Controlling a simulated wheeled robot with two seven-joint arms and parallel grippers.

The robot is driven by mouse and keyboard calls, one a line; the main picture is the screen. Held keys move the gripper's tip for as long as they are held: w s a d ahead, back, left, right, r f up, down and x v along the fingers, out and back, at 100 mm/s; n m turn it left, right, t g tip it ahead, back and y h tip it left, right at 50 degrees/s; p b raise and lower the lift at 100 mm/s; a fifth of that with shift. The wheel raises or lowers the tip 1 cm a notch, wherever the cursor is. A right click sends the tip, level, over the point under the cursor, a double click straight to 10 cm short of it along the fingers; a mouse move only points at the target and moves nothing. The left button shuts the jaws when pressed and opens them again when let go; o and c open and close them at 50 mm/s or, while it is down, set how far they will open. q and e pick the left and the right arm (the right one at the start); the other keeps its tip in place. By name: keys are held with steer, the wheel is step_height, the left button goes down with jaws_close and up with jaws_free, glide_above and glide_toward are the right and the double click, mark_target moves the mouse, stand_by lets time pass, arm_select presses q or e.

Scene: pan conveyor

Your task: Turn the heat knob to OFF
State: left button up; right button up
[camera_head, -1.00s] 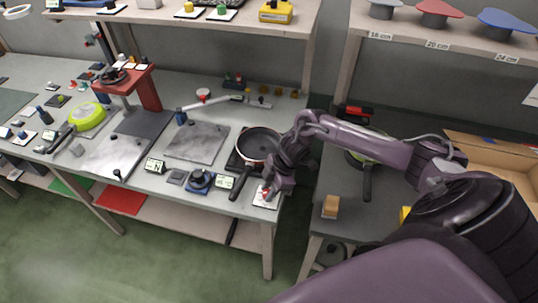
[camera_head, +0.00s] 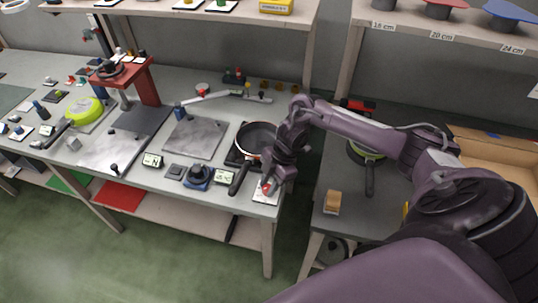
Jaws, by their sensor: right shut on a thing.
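The heat knob appears to be the small red knob (camera_head: 265,184) on a white plate (camera_head: 263,198) at the front right corner of the long grey table. My right gripper (camera_head: 268,186) reaches down over this plate and is shut on the red knob. The gripper and wrist hide much of the knob, and I cannot read its pointer or the plate's marks. My left gripper is not in view.
A dark pan (camera_head: 256,139) stands just behind and left of the plate, its handle pointing forward. A wooden block (camera_head: 332,201) sits on the right table.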

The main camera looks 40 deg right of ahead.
steer(key=o, duration=1)
steer(key=shift+c, duration=0.2)
steer(key=shift+d, duration=0.1)
steer(key=b+v, duration=0.1)
steer(key=v, duration=0.6)
steer(key=shift+r, duration=0.35)
steer(key=shift+d, duration=0.1)
